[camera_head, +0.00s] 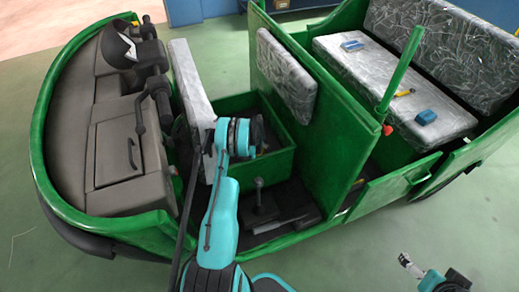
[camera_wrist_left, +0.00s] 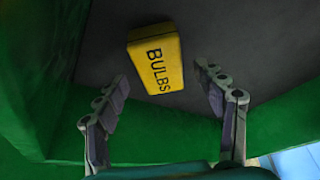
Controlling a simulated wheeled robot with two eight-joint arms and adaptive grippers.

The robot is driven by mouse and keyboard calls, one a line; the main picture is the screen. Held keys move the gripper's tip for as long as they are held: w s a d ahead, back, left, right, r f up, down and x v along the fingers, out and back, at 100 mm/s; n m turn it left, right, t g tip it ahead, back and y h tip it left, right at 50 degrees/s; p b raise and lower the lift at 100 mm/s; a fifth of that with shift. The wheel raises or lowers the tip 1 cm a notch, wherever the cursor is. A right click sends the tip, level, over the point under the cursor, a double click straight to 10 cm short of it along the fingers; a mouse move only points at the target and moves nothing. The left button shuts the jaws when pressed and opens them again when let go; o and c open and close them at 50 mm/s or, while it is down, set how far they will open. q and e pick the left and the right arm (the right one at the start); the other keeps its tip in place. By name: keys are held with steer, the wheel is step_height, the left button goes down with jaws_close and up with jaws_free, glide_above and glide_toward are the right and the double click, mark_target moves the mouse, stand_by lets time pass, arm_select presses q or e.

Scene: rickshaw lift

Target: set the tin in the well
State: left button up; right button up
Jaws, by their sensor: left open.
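The yellow tin (camera_wrist_left: 155,58), marked BULBS, lies on a dark floor beside green walls in the left wrist view. My left gripper (camera_wrist_left: 160,75) is open, its fingers apart on either side below the tin, not closed on it. In the head view, my left gripper (camera_head: 258,133) reaches over the green box-like well (camera_head: 283,160) beside the front seat. The tin cannot be made out there. Part of my right gripper (camera_head: 408,265) shows at the lower right, outside the rickshaw; its jaws are too small to read.
The green partition (camera_head: 335,140) with a wrapped backrest (camera_head: 286,72) stands right of the well. A lever (camera_head: 259,195) rises from the dark floor in front. The wrapped rear bench (camera_head: 380,85) holds blue and yellow items. The handlebar side (camera_head: 150,90) is at the left.

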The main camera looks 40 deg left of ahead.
arm_select(q)
steer(key=s+d+r+m+p, duration=0.1)
steer(key=s+d+r, duration=0.1)
steer(key=d+r, duration=0.75)
steer(key=s+d+r+t, duration=0.15)
steer(key=d+r, duration=0.35)
steer(key=r, duration=1)
steer(key=s+d+r+m+g+p, duration=0.1)
steer(key=s+d+r, duration=0.1)
steer(key=d+r, duration=0.75)
steer(key=s+d+r+t, duration=0.2)
steer(key=s+d+r, duration=0.7)
steer(key=s+r, duration=0.15)
steer(key=s+d+f+m+h, duration=0.1)
steer(key=s+d, duration=0.5)
steer(key=s, duration=0.6)
steer(key=shift+f+m, duration=0.25)
steer(key=shift+m, duration=0.05)
